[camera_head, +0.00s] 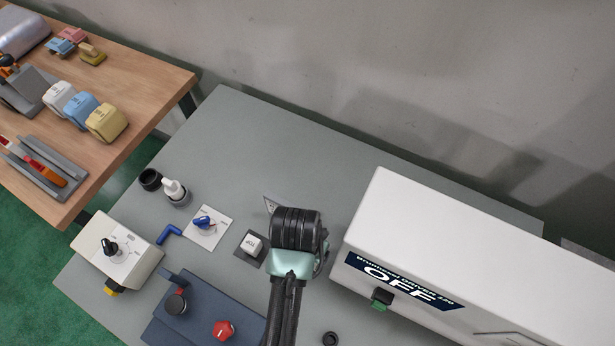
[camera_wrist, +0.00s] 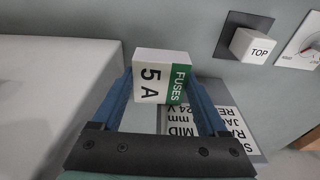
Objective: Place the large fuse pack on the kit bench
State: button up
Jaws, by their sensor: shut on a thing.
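My gripper (camera_wrist: 160,88) is shut on a white box with a green end, the fuse pack (camera_wrist: 150,75), marked "FUSES 5 A", in the wrist view. The blue fingers press on its two sides. In the head view my arm and wrist hide the fuse pack and the fingers; they are above the grey table (camera_head: 240,130). Below the pack, a printed plate (camera_wrist: 215,125) shows in the wrist view. I cannot tell if the pack touches it. A wooden bench (camera_head: 150,85) stands at the upper left; no label shows which surface is the kit bench.
A white machine (camera_head: 480,250) reading "OFF" stands right of my wrist. A "TOP" block (camera_head: 252,243) lies just left. A blue panel (camera_head: 200,315) with knobs and a white switch box (camera_head: 117,250) stand at lower left. The wooden bench holds several colored blocks (camera_head: 82,108) and trays.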

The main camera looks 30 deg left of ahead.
jog(key=shift+f, duration=2.2)
jog(key=shift+f, duration=0.15)
jog(key=o, duration=1.2)
jog(key=shift+o, duration=0.2)
